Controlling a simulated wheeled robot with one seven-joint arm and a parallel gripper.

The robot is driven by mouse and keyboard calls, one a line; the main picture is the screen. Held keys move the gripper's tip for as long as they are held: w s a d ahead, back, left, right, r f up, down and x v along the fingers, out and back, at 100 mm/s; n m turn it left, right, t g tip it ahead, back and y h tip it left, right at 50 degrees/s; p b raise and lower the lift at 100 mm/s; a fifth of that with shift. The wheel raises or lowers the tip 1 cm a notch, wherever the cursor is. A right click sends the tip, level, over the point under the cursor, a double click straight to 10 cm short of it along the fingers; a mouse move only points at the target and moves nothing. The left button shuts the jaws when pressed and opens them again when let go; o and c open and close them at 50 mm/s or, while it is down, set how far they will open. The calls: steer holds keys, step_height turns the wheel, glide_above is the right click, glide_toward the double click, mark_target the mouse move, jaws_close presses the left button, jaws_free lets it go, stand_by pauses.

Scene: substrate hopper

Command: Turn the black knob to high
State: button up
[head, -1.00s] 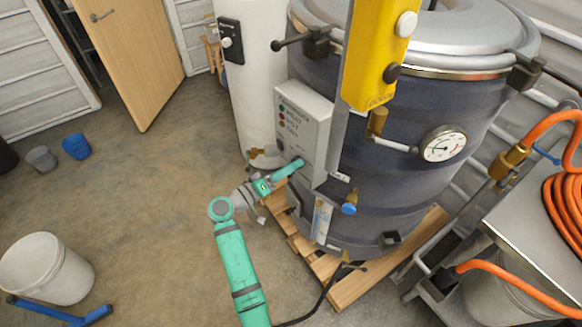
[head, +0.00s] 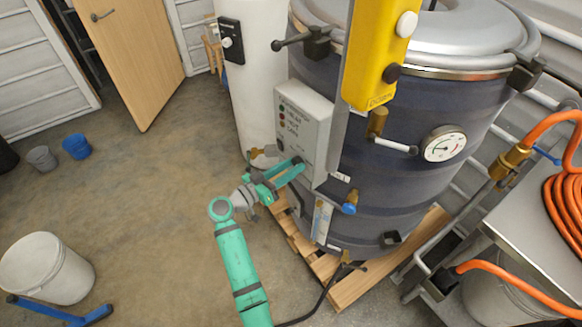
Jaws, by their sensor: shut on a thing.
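The grey control box (head: 303,120) is fixed to the front of the dark blue drum. Small lamps and printed lines show on the upper part of its face. My gripper (head: 299,168) reaches in from the lower left, with its two green fingers at the lower part of this face. The fingers are shut on the black knob there; the fingers hide the knob almost wholly, and I cannot read its setting. Another black knob (head: 391,73) sits on the yellow box (head: 368,50) above, below a white one, away from my gripper.
The drum (head: 400,195) stands on a wooden pallet (head: 345,290), with a dial gauge (head: 444,144) and valves sticking out. A white tank (head: 246,85) stands close on the left. A steel cart (head: 530,225) with an orange hose is at right. The floor at left is mostly clear.

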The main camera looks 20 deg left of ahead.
steer(key=shift+f, duration=0.1)
stand_by(0.3)
steer(key=o, duration=1)
steer(key=shift+o, duration=0.2)
steer(key=v, duration=1.1)
steer(key=shift+d, duration=0.1)
